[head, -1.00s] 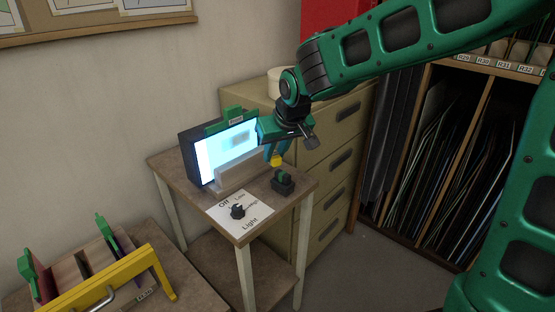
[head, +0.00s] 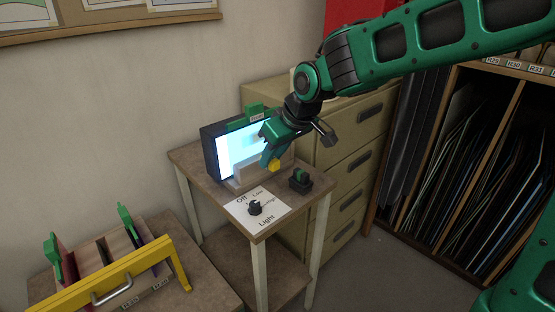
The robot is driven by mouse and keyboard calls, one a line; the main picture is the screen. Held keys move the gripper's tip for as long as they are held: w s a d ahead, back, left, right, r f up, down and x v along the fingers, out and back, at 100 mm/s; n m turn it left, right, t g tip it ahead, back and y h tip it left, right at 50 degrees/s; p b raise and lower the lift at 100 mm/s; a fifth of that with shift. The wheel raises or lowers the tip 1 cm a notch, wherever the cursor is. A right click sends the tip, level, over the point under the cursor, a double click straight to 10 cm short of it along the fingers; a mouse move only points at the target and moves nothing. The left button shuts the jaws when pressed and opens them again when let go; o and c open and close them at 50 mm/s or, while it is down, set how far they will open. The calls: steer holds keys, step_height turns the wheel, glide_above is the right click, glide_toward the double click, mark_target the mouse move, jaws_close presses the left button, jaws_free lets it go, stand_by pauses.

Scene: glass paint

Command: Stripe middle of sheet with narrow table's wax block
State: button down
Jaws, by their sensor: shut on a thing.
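The lit sheet (head: 232,149) glows white and pale blue in a dark upright frame (head: 209,151) on the narrow table (head: 215,178). My gripper (head: 270,153) is in front of the sheet's right part and hides some of it. A small yellow block (head: 275,165) shows at its fingertips. The gripper appears shut on this block, though the grip itself is partly hidden. Whether the block touches the sheet cannot be told. A black holder with a green piece (head: 300,179) stands on the table to the right of the gripper.
A pale ledge (head: 245,176) runs along the sheet's foot. A black knob (head: 255,208) sits on a white label card (head: 277,212). A second table with a yellow-handled rack (head: 110,273) is at lower left. A drawer cabinet (head: 345,140) stands behind at right.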

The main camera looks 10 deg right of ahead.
steer(key=shift+w+a, duration=0.3)
steer(key=shift+w, duration=0.1)
steer(key=w+a, duration=0.4)
steer(key=w, duration=0.1)
steer(key=shift+w, duration=0.35)
stand_by(0.3)
steer(key=shift+w+a, duration=0.6)
steer(key=shift+w, duration=0.15)
stand_by(1.0)
steer(key=shift+w+d, duration=0.55)
steer(key=shift+d, duration=0.3)
steer(key=shift+w+d, duration=0.5)
steer(key=shift+d, duration=0.3)
steer(key=shift+w, duration=0.15)
steer(key=shift+a, duration=0.1)
steer(key=shift+s+a+r, duration=0.1)
steer(key=shift+s+a, duration=0.45)
steer(key=shift+a, duration=0.35)
steer(key=shift+s+a+r, duration=0.1)
steer(key=shift+s+a, duration=0.45)
steer(key=shift+a, duration=0.35)
